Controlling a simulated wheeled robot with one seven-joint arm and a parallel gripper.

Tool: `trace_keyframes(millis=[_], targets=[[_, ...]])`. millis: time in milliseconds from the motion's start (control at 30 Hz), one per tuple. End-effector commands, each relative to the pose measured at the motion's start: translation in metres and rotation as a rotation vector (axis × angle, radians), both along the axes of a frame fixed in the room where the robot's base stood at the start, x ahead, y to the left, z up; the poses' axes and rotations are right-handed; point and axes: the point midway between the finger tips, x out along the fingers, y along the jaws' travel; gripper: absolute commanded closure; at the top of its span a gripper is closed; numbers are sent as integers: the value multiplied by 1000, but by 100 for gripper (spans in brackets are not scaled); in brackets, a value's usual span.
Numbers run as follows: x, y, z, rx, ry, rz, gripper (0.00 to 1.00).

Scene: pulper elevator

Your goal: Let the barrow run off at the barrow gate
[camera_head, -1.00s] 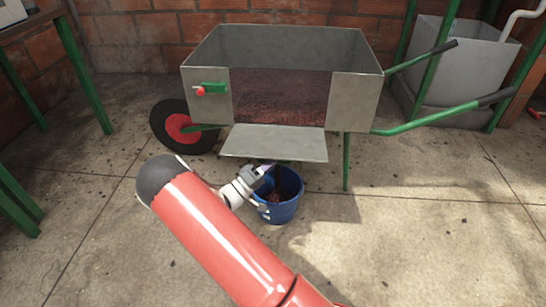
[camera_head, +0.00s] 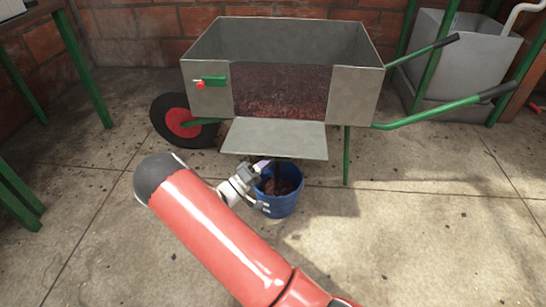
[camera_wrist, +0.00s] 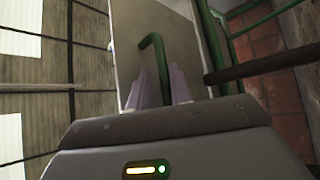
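The barrow (camera_head: 209,52) is a grey metal box on a green frame, with a dark reddish-brown mass (camera_head: 280,92) showing in its front opening. Its gate (camera_head: 275,138) is a grey flap leaning outward and down below that opening. My gripper (camera_head: 266,165) is under the flap, low beside the blue bucket (camera_head: 278,207). In the wrist view, a green bent handle (camera_wrist: 159,55) runs down between the purple fingers (camera_wrist: 160,88), which look closed on it. The grey gate panel (camera_wrist: 125,45) is behind it. The bucket holds reddish-brown stuff. The fingers are hardly visible in the head view.
The barrow's red wheel (camera_head: 182,122) is at the left and its green handles (camera_head: 435,112) stick out right. A green-legged table (camera_head: 82,65) stands left, a grey tank (camera_head: 465,60) back right. A brick wall closes the back. The floor at front right is clear.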

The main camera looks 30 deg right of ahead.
Motion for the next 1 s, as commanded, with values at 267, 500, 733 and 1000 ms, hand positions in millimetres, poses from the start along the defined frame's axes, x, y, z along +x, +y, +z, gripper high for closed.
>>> trace_keyframes(millis=[267,500,733,1000], targets=[[-6,46,-19,1,3,6,80],[-9,60,-25,1,1,2,80],[-9,60,-26,1,1,2,80],[-5,68,-35,1,1,4,80]])
